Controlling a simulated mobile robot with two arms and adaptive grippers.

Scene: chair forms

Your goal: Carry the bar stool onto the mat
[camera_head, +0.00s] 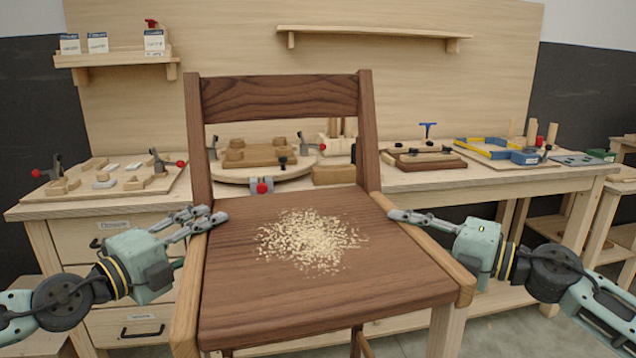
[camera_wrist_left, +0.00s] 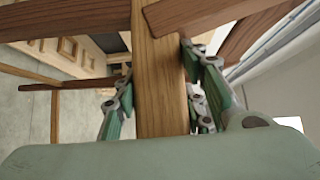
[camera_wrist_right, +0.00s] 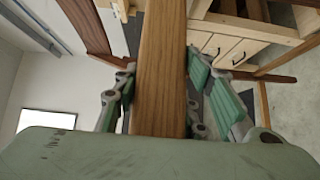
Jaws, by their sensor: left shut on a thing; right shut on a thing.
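The bar stool (camera_head: 330,293) is dark brown wood with a backrest and lighter side rails, and it fills the middle of the head view. A pile of pale wood shavings (camera_head: 310,241) lies on its seat. My left gripper (camera_head: 208,218) is shut on the stool's left side rail; the rail also runs between the fingers in the left wrist view (camera_wrist_left: 160,80). My right gripper (camera_head: 403,215) is shut on the right side rail, which shows between the fingers in the right wrist view (camera_wrist_right: 160,70). The stool's feet are hidden. I see no mat.
A wooden workbench (camera_head: 440,181) with clamps, blocks and jigs stands right behind the stool, with drawers at left. Shelves (camera_head: 375,33) hang on the board above. A second bench (camera_head: 625,190) is at the far right. Grey floor (camera_head: 535,332) shows at the lower right.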

